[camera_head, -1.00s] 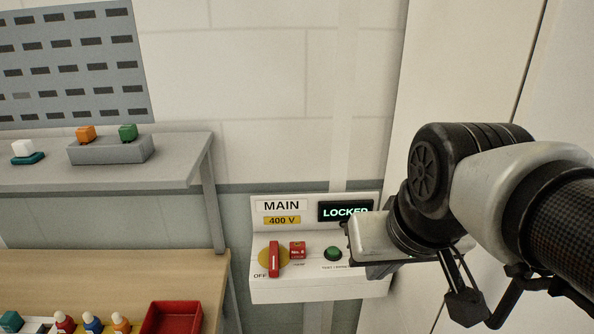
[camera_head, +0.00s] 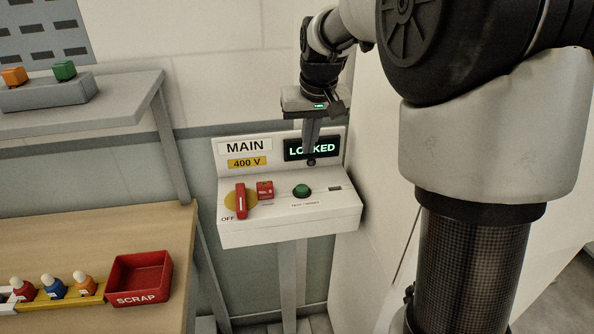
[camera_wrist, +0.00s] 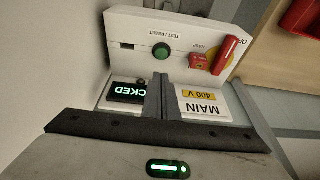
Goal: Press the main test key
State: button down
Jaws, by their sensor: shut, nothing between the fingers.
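The main control box is a white sloped panel (camera_head: 286,215) on a stand. Its green test/reset key (camera_head: 302,191) sits right of the red rotary handle (camera_head: 241,201), which is on a yellow disc above the word OFF. The display (camera_head: 329,148) is lit and reads LOCKED. My gripper (camera_head: 311,156) is shut and empty, pointing down in front of the display, above and behind the green key. In the wrist view the shut fingers (camera_wrist: 161,80) point toward the green key (camera_wrist: 162,52), which is unobstructed. I cannot tell the exact gap.
A small red block (camera_head: 265,189) sits between handle and key. A wooden bench (camera_head: 80,235) with a red SCRAP bin (camera_head: 140,280) and several coloured bottles is at left. A grey shelf (camera_head: 110,112) is above it. A pale wall panel (camera_head: 385,200) stands close at right.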

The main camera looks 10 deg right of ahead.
aim_at(302, 187)
jog(key=x, duration=1.3)
jog(key=shift+s+f, duration=0.25)
jog(key=shift+f, duration=0.25)
